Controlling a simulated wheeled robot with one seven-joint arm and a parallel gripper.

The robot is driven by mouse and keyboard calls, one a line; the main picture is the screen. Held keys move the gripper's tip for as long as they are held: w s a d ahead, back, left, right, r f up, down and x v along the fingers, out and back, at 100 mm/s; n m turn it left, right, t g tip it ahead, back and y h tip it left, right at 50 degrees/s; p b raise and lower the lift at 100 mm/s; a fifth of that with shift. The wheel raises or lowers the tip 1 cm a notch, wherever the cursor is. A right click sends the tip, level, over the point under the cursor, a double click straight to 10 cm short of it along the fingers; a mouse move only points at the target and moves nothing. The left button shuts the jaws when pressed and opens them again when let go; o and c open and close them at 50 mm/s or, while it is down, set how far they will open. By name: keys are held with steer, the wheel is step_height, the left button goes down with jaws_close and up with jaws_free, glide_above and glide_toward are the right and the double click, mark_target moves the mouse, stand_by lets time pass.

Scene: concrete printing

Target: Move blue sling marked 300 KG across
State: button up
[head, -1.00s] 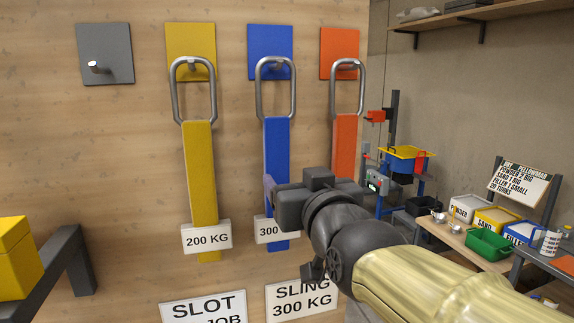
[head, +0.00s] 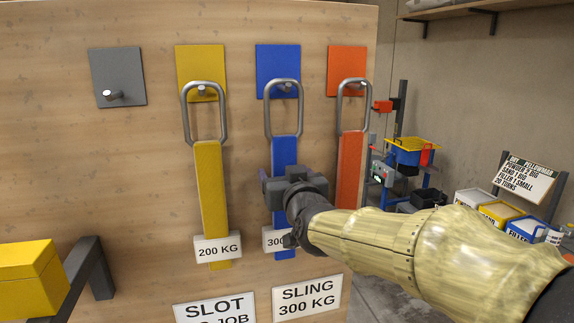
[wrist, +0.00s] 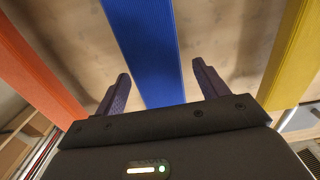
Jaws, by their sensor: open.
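The blue sling (head: 284,150) hangs by its metal ring (head: 284,108) from the peg on the blue plate (head: 278,72). Its tag (head: 274,239) is partly hidden by my arm; "300" shows. In the wrist view the blue strap (wrist: 146,45) runs between the two fingers, which stand apart on either side of it. My gripper (wrist: 159,90) is open. In the head view it is in front of the blue strap's middle, and its fingertips are hidden there. I cannot tell whether the fingers touch the strap.
A yellow sling (head: 210,190) hangs left and an orange sling (head: 350,165) hangs right. A grey plate with an empty peg (head: 117,78) is at far left. Signs reading "SLOT" (head: 215,308) and "SLING 300 KG" (head: 307,298) are below. A yellow box (head: 28,275) stands lower left.

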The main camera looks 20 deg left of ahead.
steer(key=shift+w+a, duration=0.25)
steer(key=shift+w, duration=0.1)
steer(key=shift+c, duration=0.6)
steer(key=c, duration=1.3)
steer(key=shift+o, duration=0.2)
steer(key=shift+r+p, duration=0.65)
steer(key=shift+r, duration=0.45)
steer(key=shift+s+d, duration=0.1)
